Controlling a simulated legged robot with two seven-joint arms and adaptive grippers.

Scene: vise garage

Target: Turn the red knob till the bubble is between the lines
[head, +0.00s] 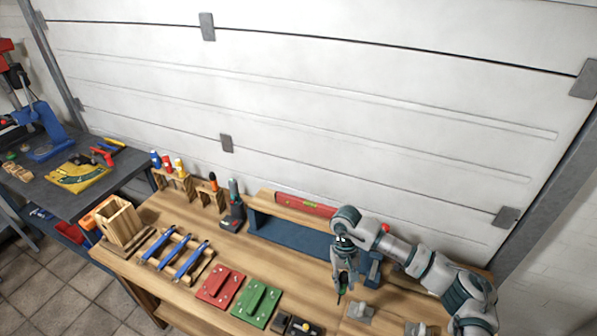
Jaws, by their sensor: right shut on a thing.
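A red spirit level (300,203) lies on a wooden board at the back of the workbench, above a dark blue base (295,235). Its vial is too small here to show the bubble or the lines. A small red knob (385,228) shows just past my right wrist, near the board's right end. My right gripper (342,293) points down in front of the blue base, apart from the red knob. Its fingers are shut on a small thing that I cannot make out. My left gripper is not in view.
On the workbench (185,290) stand a wooden box (119,221), blue clamps (190,260), a red block (220,287) and a green block (256,303). Small grey parts (361,311) lie in front of my right arm. A white garage door (330,110) closes off the back.

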